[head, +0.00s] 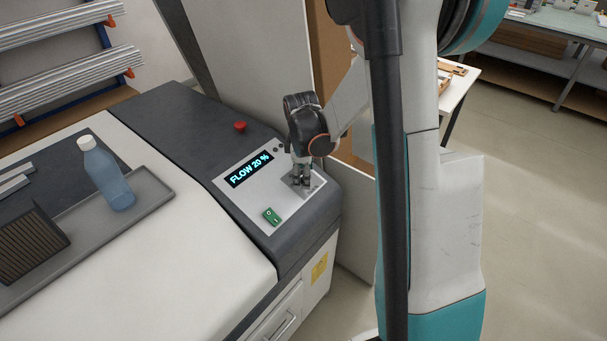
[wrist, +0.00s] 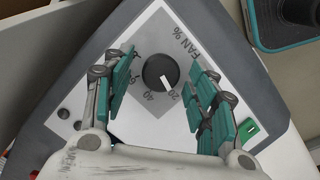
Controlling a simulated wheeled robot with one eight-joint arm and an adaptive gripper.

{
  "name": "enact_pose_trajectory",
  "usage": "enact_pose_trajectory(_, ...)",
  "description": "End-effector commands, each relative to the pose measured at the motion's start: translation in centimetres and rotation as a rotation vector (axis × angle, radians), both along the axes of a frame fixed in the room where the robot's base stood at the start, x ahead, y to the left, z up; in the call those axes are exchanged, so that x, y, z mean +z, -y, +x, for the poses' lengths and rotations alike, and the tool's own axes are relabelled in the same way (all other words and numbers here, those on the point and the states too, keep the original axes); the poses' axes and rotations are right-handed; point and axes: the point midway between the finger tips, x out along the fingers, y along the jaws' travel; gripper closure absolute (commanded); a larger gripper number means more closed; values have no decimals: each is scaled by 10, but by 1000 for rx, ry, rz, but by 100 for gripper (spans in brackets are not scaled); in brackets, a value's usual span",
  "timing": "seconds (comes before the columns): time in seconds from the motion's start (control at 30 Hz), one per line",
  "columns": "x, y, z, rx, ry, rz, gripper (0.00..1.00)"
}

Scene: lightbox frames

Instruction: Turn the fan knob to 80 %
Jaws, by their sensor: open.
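The fan knob (wrist: 159,72) is round and black with a white pointer line, on a grey plate marked "FAN %". In the wrist view its pointer is toward the "20" mark, with "40" beside it; other marks are partly hidden by a finger. The display (head: 249,169) reads "FLOW 20 %". My gripper (head: 301,182) points down over the plate in the head view, which hides the knob. In the wrist view my gripper (wrist: 162,63) is open, with one teal-padded finger on each side of the knob and visible gaps between.
A green switch (head: 271,216) lies near the panel's front edge, and a red button (head: 240,126) sits behind the display. A blue bottle (head: 108,177) stands on a grey tray (head: 150,195) at the left. A pale upright panel (head: 265,60) rises behind the machine.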

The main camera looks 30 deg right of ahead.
Motion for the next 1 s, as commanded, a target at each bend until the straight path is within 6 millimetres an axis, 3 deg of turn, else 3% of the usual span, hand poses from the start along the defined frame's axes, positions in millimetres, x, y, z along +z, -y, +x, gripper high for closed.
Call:
enact_pose_trajectory(0.27,-1,0,0,0,0,0,47)
enact_pose_trajectory(0.5,-1,0,0,0,0,0,92)
enact_pose_trajectory(1.0,-2,1,1,-96,-11,29,92)
